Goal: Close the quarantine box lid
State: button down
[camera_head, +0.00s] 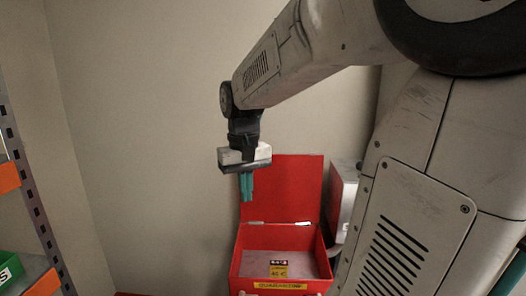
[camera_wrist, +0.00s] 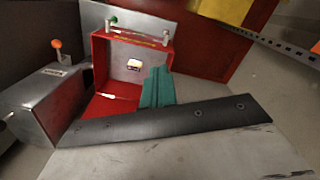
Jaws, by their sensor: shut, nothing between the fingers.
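The quarantine box (camera_head: 236,272) is red, with a yellow label on its front and a grey inside surface. It stands low in the middle of the head view. Its red lid (camera_head: 297,187) stands open, upright at the back on silver hinges. My gripper (camera_head: 247,200) points down, with its teal fingers shut and empty. In the head view it overlaps the lid's upper left edge, above the box; I cannot tell whether it touches the lid. The teal fingers also show in the wrist view (camera_wrist: 157,88), in front of a red box-like thing (camera_wrist: 105,58) that I cannot surely identify.
A red and pale grey unit (camera_head: 345,190) stands right of the lid, partly behind my arm. A shelf rack (camera_head: 30,190) with a green bin (camera_head: 10,270) is at the left. The wrist view shows a grey box with an orange knob (camera_wrist: 57,44). Bare wall lies behind.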

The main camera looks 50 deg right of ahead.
jog(key=w+d+m, duration=0.2)
jog(key=w+d, duration=0.3)
jog(key=d, duration=0.7)
jog(key=w+d+m+t, duration=0.1)
jog(key=w+d, duration=0.4)
jog(key=d, duration=0.6)
jog(key=w+d+m, duration=0.2)
jog(key=w+d, duration=0.3)
jog(key=d, duration=0.7)
jog(key=w+d+r+t+h, duration=0.1)
jog(key=w+d+r+h, duration=0.15)
jog(key=d+r, duration=0.2)
jog(key=shift+y, duration=0.35)
jog(key=x, duration=0.9)
jog(key=shift+w+a+f, duration=0.15)
jog(key=shift+w+a, duration=0.2)
jog(key=shift+w, duration=0.1)
jog(key=shift+s, duration=0.1)
